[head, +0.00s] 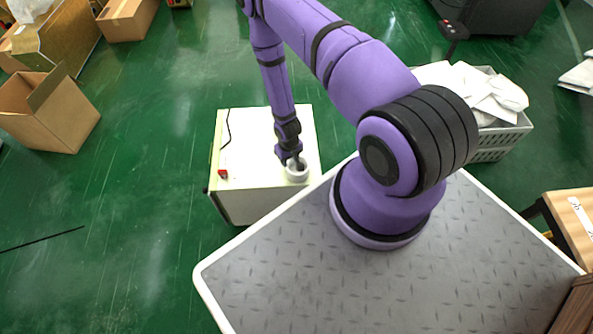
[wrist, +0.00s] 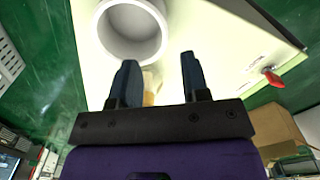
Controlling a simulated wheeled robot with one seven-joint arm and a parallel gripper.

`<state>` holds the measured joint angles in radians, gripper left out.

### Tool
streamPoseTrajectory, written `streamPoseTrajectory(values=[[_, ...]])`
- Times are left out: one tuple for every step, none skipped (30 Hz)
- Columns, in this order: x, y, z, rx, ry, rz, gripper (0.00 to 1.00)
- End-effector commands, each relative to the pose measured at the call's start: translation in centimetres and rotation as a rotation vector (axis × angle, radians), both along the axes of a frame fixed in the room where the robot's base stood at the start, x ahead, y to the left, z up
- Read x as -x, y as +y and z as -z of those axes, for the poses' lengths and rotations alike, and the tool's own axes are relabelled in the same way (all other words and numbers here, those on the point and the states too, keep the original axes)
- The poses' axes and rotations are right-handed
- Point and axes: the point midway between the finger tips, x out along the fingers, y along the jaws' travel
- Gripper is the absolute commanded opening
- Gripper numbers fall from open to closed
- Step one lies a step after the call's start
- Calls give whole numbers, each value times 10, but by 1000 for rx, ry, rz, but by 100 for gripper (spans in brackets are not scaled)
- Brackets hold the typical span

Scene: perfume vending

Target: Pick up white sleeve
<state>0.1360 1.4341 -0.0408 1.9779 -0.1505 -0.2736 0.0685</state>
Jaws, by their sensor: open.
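The white sleeve (head: 297,172) is a short, hollow white ring. It stands on the pale top of a small white cabinet (head: 262,135), near its front right part. In the wrist view the white sleeve (wrist: 132,32) shows at the top, left of centre, with its round opening facing the camera. My gripper (head: 294,161) is right at the sleeve in the head view. In the wrist view my gripper (wrist: 158,75) has its two dark fingers apart, just below the sleeve's rim. Nothing is seen held between them. Whether a finger touches the sleeve I cannot tell.
A red switch (head: 222,174) with a black cable sits at the cabinet's left; it also shows in the wrist view (wrist: 272,77). A grey basket (head: 492,143) of white packets stands to the right. Cardboard boxes (head: 48,112) lie at the left on open green floor.

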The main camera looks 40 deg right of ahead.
Motion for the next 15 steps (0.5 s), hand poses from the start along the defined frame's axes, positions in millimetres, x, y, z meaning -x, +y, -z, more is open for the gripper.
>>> streamPoseTrajectory(values=[[1, 0, 8, 0, 2, 0, 42], [1, 0, 13, 0, 2, -1, 42], [1, 0, 19, 0, 2, -1, 42], [2, 1, 23, 0, 2, -1, 42], [1, 0, 27, 0, 2, -1, 42], [1, 0, 32, 0, 1, -1, 42], [1, 0, 35, 0, 2, -1, 42], [1, 1, 38, 0, 2, -1, 42], [1, 0, 41, 0, 1, -1, 42], [0, 0, 43, 0, 0, -1, 42], [0, 0, 44, 0, 0, -1, 42], [0, 1, 45, 0, 0, -1, 42], [1, 1, 47, 0, 1, -1, 42], [1, 1, 48, 0, 1, -1, 42], [2, 2, 52, 0, 2, -1, 42]])
